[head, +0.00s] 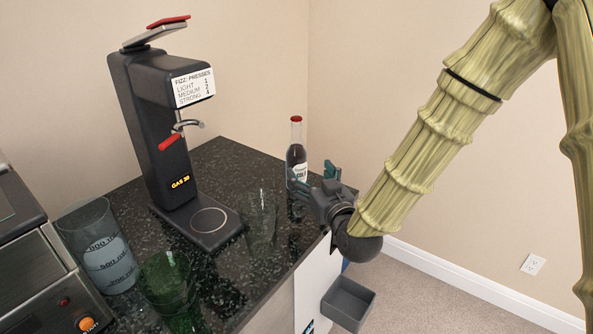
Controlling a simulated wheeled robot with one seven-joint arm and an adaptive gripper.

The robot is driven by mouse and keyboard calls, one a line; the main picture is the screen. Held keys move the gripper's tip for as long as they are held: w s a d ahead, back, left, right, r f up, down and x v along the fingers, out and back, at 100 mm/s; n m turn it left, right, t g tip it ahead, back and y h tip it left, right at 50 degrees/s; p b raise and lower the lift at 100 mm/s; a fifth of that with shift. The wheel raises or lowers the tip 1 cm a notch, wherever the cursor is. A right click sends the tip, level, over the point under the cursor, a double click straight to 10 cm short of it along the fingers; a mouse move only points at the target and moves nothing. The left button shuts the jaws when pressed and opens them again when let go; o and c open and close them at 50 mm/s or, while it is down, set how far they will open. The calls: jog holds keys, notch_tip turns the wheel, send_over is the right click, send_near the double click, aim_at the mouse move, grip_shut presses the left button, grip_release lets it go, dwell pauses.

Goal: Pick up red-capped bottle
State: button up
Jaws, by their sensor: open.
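The red-capped bottle (296,155) stands upright on the dark speckled counter, near its far right corner. It has a dark body, a white label and a clear neck under the red cap. My gripper (311,176) is open at the counter's right edge, in front of the bottle and slightly to its right. Its fingers overlap the bottle's lower part in the picture and hide some of it. I cannot tell whether they touch the bottle.
A black fizz machine (160,125) stands left of the bottle. A clear glass (260,215), a green glass (170,290) and a measuring cup (100,245) stand on the counter (222,160). A grey bin (348,302) is below the right edge.

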aim_at(298, 163)
jog(key=shift+w+a+f+b, duration=0.1)
jog(key=shift+w+f+b, duration=0.2)
jog(key=shift+f, duration=0.4)
jog(key=p+x, duration=0.1)
jog(key=x, duration=0.4)
jog(key=shift+w+a, duration=0.1)
jog(key=shift+w, duration=0.1)
jog(key=shift+d+p+x, duration=0.15)
jog(key=shift+p+x, duration=0.2)
jog(key=shift+x, duration=0.95)
jog(key=shift+d+p+x, duration=0.2)
jog(key=shift+p+x, duration=0.15)
jog(key=shift+x, duration=1)
jog(key=shift+w, duration=0.15)
jog(key=shift+c, duration=0.2)
jog(key=c, duration=1.6)
jog(key=shift+r, duration=0.1)
